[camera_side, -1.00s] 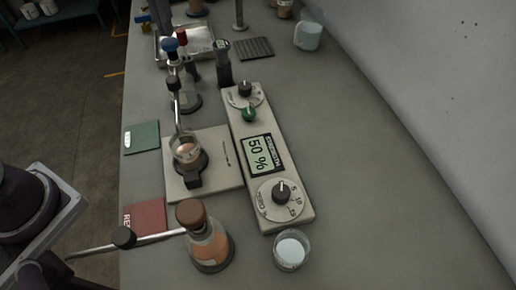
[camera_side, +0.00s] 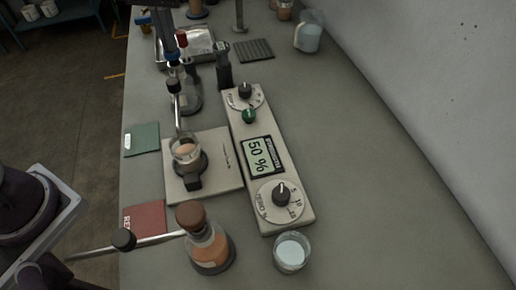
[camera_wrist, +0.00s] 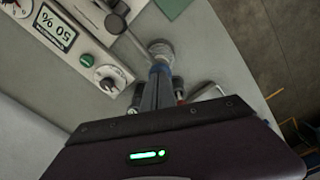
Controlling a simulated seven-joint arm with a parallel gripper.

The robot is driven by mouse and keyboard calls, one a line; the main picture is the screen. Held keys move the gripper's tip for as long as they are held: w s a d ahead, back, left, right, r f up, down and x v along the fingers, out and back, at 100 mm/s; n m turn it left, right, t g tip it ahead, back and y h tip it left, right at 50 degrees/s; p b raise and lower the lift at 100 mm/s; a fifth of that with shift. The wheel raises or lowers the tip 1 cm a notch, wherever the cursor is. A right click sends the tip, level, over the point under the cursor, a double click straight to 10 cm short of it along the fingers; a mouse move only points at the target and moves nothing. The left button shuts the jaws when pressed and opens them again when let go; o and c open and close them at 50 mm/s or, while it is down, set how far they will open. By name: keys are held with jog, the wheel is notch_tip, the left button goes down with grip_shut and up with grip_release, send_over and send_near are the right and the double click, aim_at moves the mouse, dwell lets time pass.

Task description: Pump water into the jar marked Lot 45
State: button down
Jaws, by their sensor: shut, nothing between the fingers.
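The pale control unit (camera_side: 270,190) has a screen (camera_side: 259,155) reading 50 %, a green knob (camera_side: 249,116) and two dark knobs, near (camera_side: 281,194) and far (camera_side: 245,90). A small jar (camera_side: 186,151) with pinkish contents stands on a pale plate (camera_side: 222,175). I cannot read "Lot 45" anywhere.
A flask with orange liquid and brown stopper (camera_side: 208,248) stands at the front, beside a cup of pale liquid (camera_side: 292,252). A green card (camera_side: 141,139) and a red card (camera_side: 145,217) lie at the left edge. The bench's right side is clear.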

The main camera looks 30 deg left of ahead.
jog(key=shift+f, duration=0.3)
jog(key=shift+r, duration=3.05)
jog(key=s+d+r+m+t, duration=0.1)
jog(key=s+r+t, duration=0.15)
jog(key=s, duration=0.55)
jog(key=s+d+r+m+t, duration=0.1)
jog(key=s+r, duration=0.3)
jog(key=s, duration=0.4)
jog(key=s+d+f+m+t, duration=0.1)
jog(key=s+f, duration=0.3)
jog(key=s, duration=0.6)
jog(key=shift+f+t, duration=0.2)
jog(key=shift+t, duration=0.35)
